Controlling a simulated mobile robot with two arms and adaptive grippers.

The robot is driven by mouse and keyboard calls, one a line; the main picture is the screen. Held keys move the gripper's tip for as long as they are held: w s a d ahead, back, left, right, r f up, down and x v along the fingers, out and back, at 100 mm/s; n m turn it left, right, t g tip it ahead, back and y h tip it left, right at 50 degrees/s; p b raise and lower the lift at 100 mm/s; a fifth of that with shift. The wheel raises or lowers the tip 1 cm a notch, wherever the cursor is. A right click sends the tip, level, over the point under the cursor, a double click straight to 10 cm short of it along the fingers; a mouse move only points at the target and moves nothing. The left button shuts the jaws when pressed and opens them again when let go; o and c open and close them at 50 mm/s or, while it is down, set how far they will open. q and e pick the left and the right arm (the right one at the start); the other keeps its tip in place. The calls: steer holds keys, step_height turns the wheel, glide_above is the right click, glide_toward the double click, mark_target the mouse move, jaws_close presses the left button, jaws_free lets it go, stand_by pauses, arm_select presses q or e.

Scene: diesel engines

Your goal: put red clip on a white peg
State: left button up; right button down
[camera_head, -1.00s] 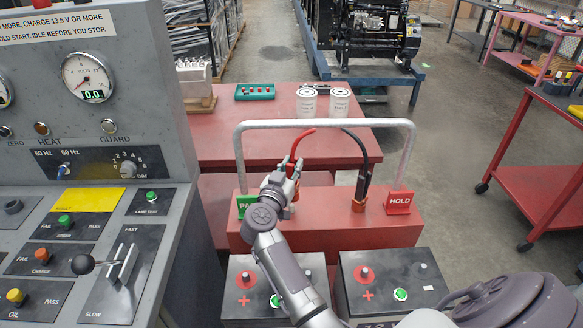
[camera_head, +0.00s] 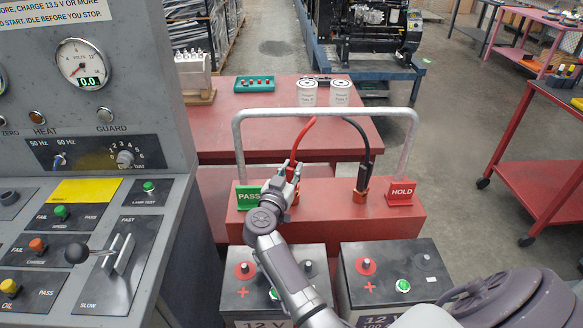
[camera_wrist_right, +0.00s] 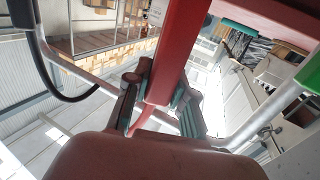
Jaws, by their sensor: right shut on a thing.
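My right gripper (camera_head: 290,178) is shut on the red clip in front of the stand, just right of the green PASS sign. In the head view, my fingers hide most of the clip; its red cable (camera_head: 304,130) arches up behind them. In the right wrist view, the red clip (camera_wrist_right: 178,50) is a long red bar between my fingers (camera_wrist_right: 160,105). The black clip (camera_head: 363,177) stands upright on the red stand (camera_head: 335,222), at a copper-coloured base. I cannot make out a clearly white peg. My left gripper is out of view.
A grey tube frame (camera_head: 330,113) arches over the stand. The PASS sign (camera_head: 249,197) and HOLD sign (camera_head: 401,193) flank it. Two batteries (camera_head: 392,272) stand in front. A control panel (camera_head: 85,150) fills the left. White canisters (camera_head: 340,93) stand on the red table behind.

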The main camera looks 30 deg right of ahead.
steer(key=c, duration=0.9)
jaws_free()
